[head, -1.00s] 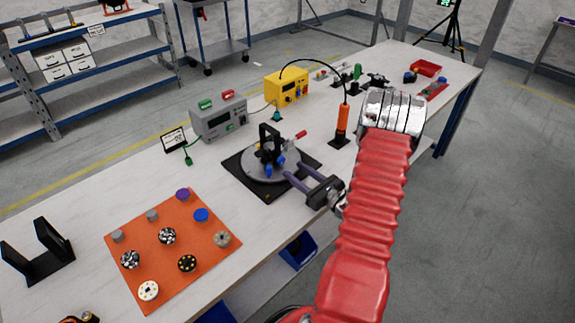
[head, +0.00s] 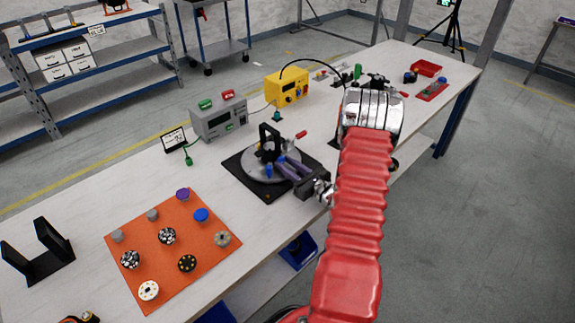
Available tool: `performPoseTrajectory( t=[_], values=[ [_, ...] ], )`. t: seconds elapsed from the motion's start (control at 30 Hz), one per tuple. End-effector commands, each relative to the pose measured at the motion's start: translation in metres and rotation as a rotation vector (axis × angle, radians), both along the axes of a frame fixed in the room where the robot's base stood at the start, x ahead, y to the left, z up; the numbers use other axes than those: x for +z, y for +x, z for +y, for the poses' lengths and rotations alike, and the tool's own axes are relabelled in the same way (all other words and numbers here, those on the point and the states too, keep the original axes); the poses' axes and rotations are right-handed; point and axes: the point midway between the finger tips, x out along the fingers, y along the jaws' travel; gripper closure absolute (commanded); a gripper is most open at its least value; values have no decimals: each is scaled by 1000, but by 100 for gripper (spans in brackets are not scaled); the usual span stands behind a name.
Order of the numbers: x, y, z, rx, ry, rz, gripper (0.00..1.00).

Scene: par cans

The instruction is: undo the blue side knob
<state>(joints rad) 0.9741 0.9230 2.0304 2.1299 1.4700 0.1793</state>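The round grey fixture (head: 254,171) sits on a black square base plate (head: 237,174) on the bench, with a black upright bracket (head: 266,135) and a red-tipped lever (head: 301,134). One blue knob (head: 269,171) shows at the front of the fixture, left of my fingers. A second blue knob (head: 281,159) shows partly at my fingertips. My gripper (head: 284,163) reaches in from the right with two long dark fingers, tips beside or around this second knob. I cannot tell whether they touch or grip it. My red arm sleeve hides the bench to the right.
An orange mat (head: 185,258) with several knobs and discs lies at the left front. A grey box (head: 219,121) and a yellow box (head: 286,88) stand behind the fixture. A red tray (head: 427,68) is at the far end. A black stand (head: 40,254) is far left.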

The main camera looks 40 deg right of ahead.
Motion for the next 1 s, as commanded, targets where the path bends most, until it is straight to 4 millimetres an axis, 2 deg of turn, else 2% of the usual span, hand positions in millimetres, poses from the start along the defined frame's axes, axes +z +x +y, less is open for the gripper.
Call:
performPoseTrajectory(
  t=[0.03, 0.33, 0.57, 1.0],
  values=[
    [0, 0, 0, 0, 0, 0, 78],
    [0, 0, 0, 0, 0, 0, 98],
    [0, 0, 0, 0, -35, -1, 99],
    [0, 0, 0, 0, -268, -8, 99]
  ],
)
